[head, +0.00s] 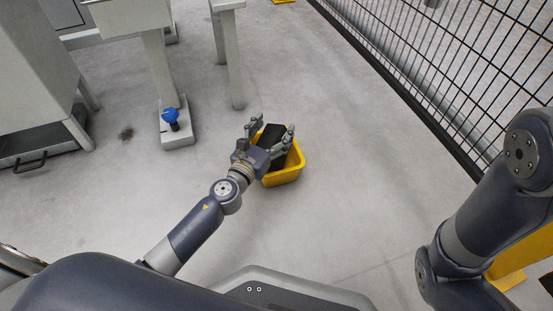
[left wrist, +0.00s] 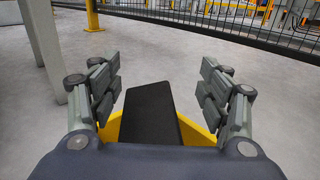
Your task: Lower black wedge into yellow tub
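The yellow tub (head: 285,177) sits on the grey floor in the middle of the head view. The black wedge (head: 271,141) is inside the tub, rising toward its far side; what it rests on is hidden. My left gripper (head: 272,127) is over the tub, with its fingers on either side of the wedge. In the left wrist view, the fingers (left wrist: 160,88) are spread wide, with a gap on each side of the wedge (left wrist: 150,112). Yellow tub wall (left wrist: 194,132) shows beside the wedge. My right gripper is out of view; only links of that arm show.
A grey post foot with a blue knob (head: 170,117) stands left of the tub. A grey machine leg (head: 229,60) stands behind it. A black mesh fence (head: 430,60) runs along the right. The floor around the tub is clear.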

